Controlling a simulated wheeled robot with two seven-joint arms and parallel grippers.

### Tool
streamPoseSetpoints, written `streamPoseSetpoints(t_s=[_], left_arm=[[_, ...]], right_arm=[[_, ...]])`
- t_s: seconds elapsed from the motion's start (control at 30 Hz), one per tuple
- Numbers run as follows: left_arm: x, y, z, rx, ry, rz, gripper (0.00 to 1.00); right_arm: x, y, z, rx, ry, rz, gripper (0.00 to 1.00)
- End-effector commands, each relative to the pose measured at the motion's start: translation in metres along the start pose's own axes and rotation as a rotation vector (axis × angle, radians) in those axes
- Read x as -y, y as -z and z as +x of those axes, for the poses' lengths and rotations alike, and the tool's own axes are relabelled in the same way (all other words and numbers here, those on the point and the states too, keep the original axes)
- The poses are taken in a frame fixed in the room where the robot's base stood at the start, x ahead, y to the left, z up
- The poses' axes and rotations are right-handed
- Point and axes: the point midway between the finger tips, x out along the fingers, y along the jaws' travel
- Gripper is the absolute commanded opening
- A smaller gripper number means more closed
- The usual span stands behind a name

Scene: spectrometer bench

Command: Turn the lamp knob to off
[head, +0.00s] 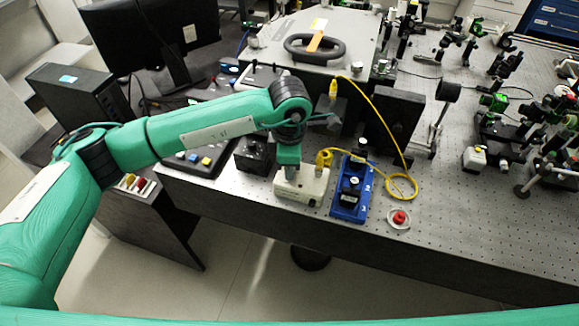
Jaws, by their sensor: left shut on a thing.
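A small off-white box (313,190), which looks like the lamp unit, sits near the front edge of the perforated bench. My left arm reaches in from the left, and my left gripper (289,173) points down onto the left part of the box's top. It is shut on what appears to be the lamp knob. The knob is hidden by the gripper, so its setting cannot be read. My right gripper is not in view.
A yellow cable (376,103) loops to the box's right. A blue-based device (351,200) and a red button (399,217) stand right of the box. A black block (254,154) is close on its left. Optics crowd the right; the front right bench is clear.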

Motion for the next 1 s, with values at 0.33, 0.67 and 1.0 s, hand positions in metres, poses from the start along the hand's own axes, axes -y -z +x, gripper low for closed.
streamPoseSetpoints(t_s=[0.33, 0.67, 1.0], left_arm=[[-0.001, 0.000, -0.001, 0.001, -0.002, -0.002, 0.21], [0.000, 0.000, -0.001, 0.000, -0.001, -0.001, 0.41], [-0.001, 0.000, -0.035, 0.002, -0.006, 0.001, 0.41]], right_arm=[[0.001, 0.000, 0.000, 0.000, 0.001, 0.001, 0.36], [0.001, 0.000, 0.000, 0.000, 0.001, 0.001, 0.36], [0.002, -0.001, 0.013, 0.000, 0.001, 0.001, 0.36]])
